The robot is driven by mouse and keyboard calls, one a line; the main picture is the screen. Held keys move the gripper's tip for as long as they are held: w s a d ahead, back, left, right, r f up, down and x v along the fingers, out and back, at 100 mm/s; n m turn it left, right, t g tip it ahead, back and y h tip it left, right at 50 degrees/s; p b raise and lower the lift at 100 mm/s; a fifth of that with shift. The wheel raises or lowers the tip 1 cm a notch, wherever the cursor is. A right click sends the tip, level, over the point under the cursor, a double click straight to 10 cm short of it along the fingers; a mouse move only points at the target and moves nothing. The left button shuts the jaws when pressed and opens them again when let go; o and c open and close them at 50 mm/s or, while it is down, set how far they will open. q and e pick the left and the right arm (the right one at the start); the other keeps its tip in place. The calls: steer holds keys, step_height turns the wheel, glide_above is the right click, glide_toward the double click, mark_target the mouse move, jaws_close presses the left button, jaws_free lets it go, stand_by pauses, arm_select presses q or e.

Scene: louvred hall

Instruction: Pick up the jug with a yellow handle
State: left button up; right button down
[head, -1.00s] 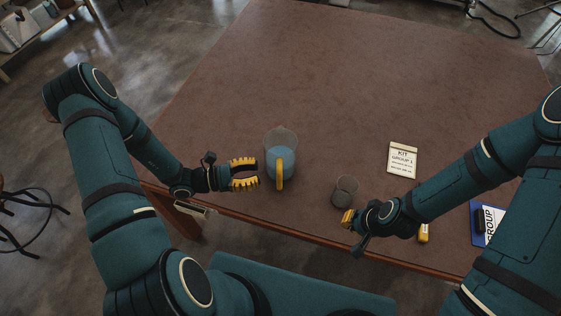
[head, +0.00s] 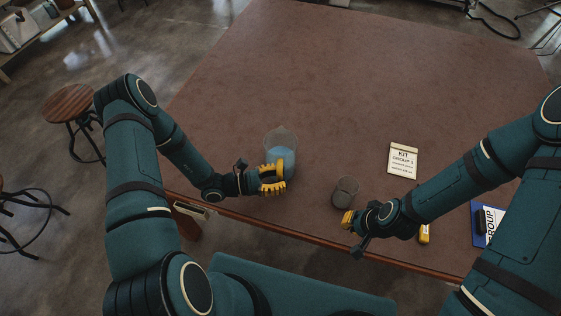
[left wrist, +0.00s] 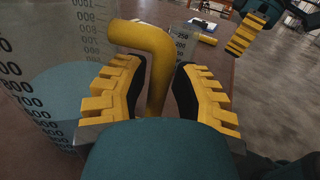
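The jug (head: 281,142) is clear, with blue liquid in it and a yellow handle. It stands upright on the brown table. In the left wrist view its graduated wall (left wrist: 50,75) fills the left side, and the yellow handle (left wrist: 155,60) comes down between the fingers. My left gripper (head: 272,180) is at the handle, its yellow fingers on either side of it. In the left wrist view the fingers (left wrist: 158,95) are apart, with a gap visible on the right side of the handle. My right gripper (head: 347,218) is by the front edge; its finger opening is not clear.
A small clear beaker (head: 345,191) stands right of the jug, close to my right gripper. A kit card (head: 403,158) lies further right. A yellow item (head: 425,233) and a blue clipboard (head: 489,222) are partly behind my right arm. The table's far area (head: 330,70) is clear.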

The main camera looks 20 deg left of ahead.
arm_select(q)
jaws_close()
steer(key=shift+r, duration=0.1)
